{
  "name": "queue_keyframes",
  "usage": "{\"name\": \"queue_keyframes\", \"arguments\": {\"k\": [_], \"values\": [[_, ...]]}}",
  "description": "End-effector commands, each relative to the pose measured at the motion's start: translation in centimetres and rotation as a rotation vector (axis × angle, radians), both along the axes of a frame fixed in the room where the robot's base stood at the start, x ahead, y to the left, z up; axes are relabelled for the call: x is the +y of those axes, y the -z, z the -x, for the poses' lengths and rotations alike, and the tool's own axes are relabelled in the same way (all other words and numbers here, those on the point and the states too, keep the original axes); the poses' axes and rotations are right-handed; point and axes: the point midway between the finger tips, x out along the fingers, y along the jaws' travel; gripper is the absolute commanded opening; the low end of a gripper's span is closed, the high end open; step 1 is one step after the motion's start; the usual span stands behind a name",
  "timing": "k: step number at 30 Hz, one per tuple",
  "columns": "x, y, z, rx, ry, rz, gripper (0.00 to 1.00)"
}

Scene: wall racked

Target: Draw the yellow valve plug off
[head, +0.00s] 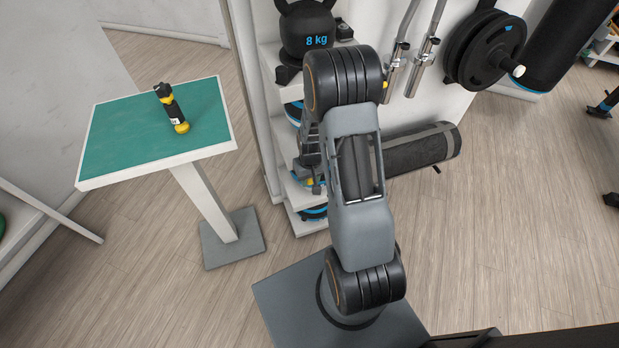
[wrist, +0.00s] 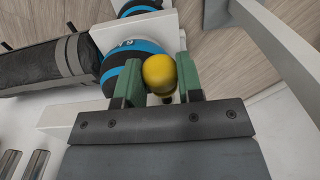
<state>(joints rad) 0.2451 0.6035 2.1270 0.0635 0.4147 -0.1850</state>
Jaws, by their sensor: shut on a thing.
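The yellow valve plug (wrist: 159,72) is a rounded yellow knob in the wrist view. My gripper (wrist: 160,78) has its two green-padded fingers on either side of it and is shut on it. A darker part shows just below the knob, between the fingers; I cannot tell whether the plug is still seated in anything. In the head view my arm hides most of the gripper, and a small yellow spot (head: 309,182) shows beside it, low at the rack.
A white rack (head: 268,120) holds an 8 kg kettlebell (head: 308,32) on top and black-and-blue round weights lower down. A rolled dark mat (head: 420,150) lies to its right. A green-topped table (head: 108,135) at left carries a black-and-yellow cylinder (head: 172,110). Open floor lies between.

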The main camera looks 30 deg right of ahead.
Motion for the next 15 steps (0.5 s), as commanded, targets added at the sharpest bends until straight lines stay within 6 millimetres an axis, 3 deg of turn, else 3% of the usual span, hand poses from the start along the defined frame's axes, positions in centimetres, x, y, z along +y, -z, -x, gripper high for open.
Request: {"name": "queue_keyframes", "arguments": {"k": [15], "values": [[0.2, -0.4, 1.6, 0.0, 0.0, 0.0, 0.11]]}}
